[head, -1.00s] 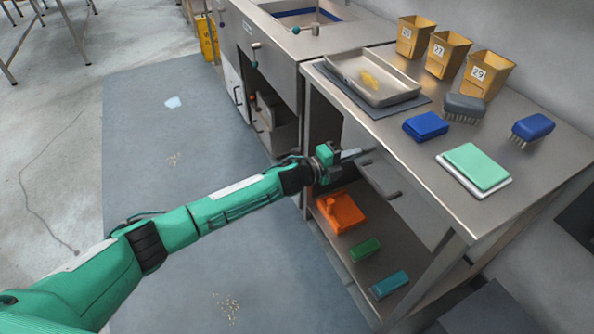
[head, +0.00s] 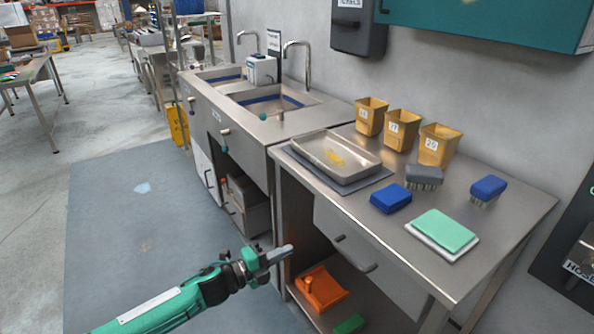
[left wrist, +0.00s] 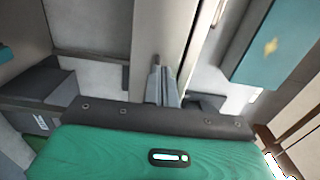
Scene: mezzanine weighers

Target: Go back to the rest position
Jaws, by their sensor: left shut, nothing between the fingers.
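My left gripper (head: 283,253) is shut and empty. It is in front of the steel counter, below the worktop edge and beside the open lower bay. In the left wrist view its closed fingers (left wrist: 163,86) point away past the green wrist housing, with blurred grey and teal surfaces beyond. My right gripper is not in view.
The steel worktop (head: 520,205) holds a metal tray (head: 372,172), several yellow bins (head: 438,143), brushes, blue and green pads. An orange item (head: 320,287) lies on the lower shelf. Sinks (head: 275,100) stand at the left. The floor (head: 110,215) left of the counter is clear.

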